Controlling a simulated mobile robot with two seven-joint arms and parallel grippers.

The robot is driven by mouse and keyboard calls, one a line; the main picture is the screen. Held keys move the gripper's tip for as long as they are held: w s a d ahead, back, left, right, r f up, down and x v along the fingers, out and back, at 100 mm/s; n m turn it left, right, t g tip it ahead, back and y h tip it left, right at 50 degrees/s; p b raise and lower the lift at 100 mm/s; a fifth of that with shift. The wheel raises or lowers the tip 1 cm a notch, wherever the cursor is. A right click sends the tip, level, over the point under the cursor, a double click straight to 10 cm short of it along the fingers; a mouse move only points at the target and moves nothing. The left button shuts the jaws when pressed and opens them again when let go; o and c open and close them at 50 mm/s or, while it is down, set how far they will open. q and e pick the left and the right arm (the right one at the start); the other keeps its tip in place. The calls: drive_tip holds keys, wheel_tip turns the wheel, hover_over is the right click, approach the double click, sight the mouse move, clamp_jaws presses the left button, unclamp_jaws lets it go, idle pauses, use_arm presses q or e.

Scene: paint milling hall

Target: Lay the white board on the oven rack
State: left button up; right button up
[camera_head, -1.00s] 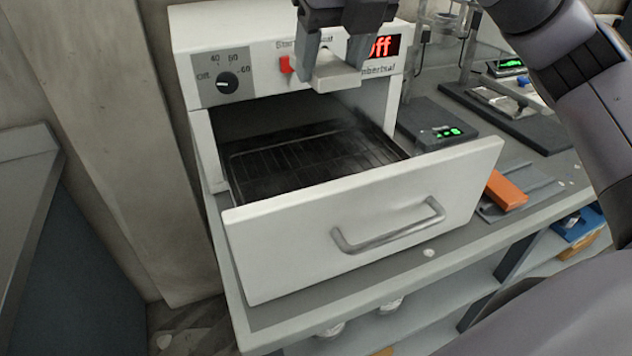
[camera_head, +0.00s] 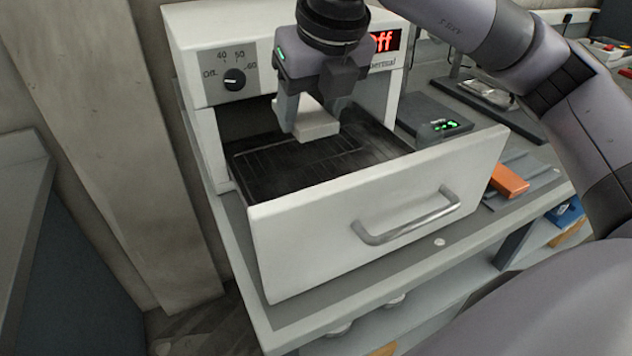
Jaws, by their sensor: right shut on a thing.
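The white board (camera_head: 316,122) is a small pale block between the fingers of my right gripper (camera_head: 314,128), which is shut on it. The gripper points down over the open oven drawer, in front of the oven's face. The dark oven rack (camera_head: 290,167) lies inside the drawer, behind its white front panel. The board appears in the picture over the far part of the rack; I cannot tell how much gap is between them. The white oven (camera_head: 200,80) has a dial and a red "Off" display, partly covered by my gripper. My left gripper is out of view.
The drawer front (camera_head: 375,215) with its metal handle (camera_head: 405,222) stands upright near the bench's front edge. To the right are a black scale (camera_head: 435,118) with green digits and an orange block (camera_head: 509,180). A grey pillar (camera_head: 120,150) is at left.

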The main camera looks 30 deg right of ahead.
wheel_tip(320, 180, down, 13)
drive_tip(key=shift+r, duration=0.1)
idle(0.3)
drive_tip(key=shift+f, duration=0.25)
drive_tip(key=o, duration=1.1)
drive_tip(key=shift+c, duration=0.2)
drive_tip(key=shift+r, duration=0.1)
drive_tip(key=shift+r, duration=0.4)
drive_tip(key=v, duration=1.1)
drive_tip(key=shift+s+r, duration=0.15)
drive_tip(key=shift+r, duration=0.1)
